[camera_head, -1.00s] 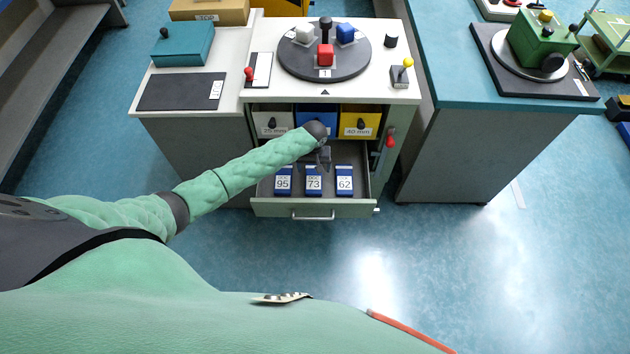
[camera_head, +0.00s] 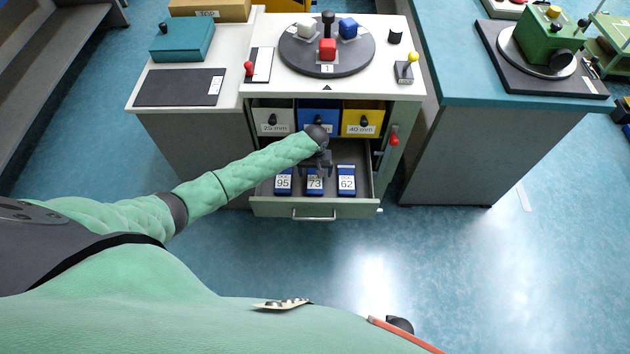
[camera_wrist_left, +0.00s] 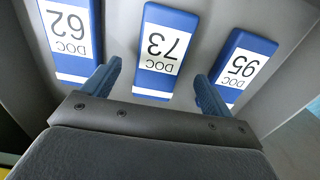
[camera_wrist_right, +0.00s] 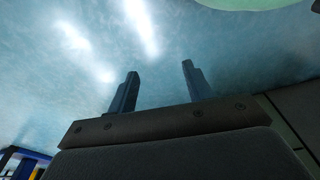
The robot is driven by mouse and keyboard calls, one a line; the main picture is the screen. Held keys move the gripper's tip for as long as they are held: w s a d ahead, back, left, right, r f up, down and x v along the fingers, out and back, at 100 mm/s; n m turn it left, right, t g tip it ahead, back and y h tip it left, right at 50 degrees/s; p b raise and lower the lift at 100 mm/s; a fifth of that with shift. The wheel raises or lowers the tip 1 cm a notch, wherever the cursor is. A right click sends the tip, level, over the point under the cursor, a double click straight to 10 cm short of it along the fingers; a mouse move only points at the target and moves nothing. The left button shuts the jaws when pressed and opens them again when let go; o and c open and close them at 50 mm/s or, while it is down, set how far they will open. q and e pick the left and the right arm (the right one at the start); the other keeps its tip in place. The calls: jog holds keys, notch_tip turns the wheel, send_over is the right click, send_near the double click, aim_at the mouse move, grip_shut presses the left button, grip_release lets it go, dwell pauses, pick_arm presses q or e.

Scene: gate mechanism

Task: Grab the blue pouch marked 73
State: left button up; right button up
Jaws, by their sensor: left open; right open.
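The blue pouch marked 73 (camera_head: 314,183) lies in the open drawer between two like pouches. In the left wrist view the pouch marked 73 (camera_wrist_left: 165,52) shows upside down, between and beyond my open fingers. My left gripper (camera_head: 322,170) is open and empty, just above and behind this pouch in the head view; its fingers (camera_wrist_left: 155,82) also show in the left wrist view. I see no contact with the pouch. My right gripper (camera_wrist_right: 158,88) is open and empty, with only blue floor beyond it in the right wrist view.
Pouches marked 95 (camera_head: 283,183) and 62 (camera_head: 346,182) flank it closely in the drawer (camera_head: 258,206). Above the drawer are a white bin (camera_head: 273,118), a blue bin (camera_head: 318,114) and a yellow bin (camera_head: 362,118). A red handle (camera_head: 394,140) is at the right. The floor in front is clear.

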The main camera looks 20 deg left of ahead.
aim_at(315, 178)
pick_arm(q)
notch_tip(315, 178, down, 4)
jog(key=b, duration=0.4)
jog(key=shift+s, duration=0.1)
jog(key=c, duration=1.1)
pick_arm(e)
jog(key=w+a+r, duration=0.1)
jog(key=r, duration=0.5)
jog(key=w+a+r, duration=0.2)
jog(key=r, duration=0.5)
jog(key=shift+r, duration=0.2)
pick_arm(q)
jog(key=shift+r, duration=0.15)
pick_arm(e)
jog(key=shift+w, duration=0.1)
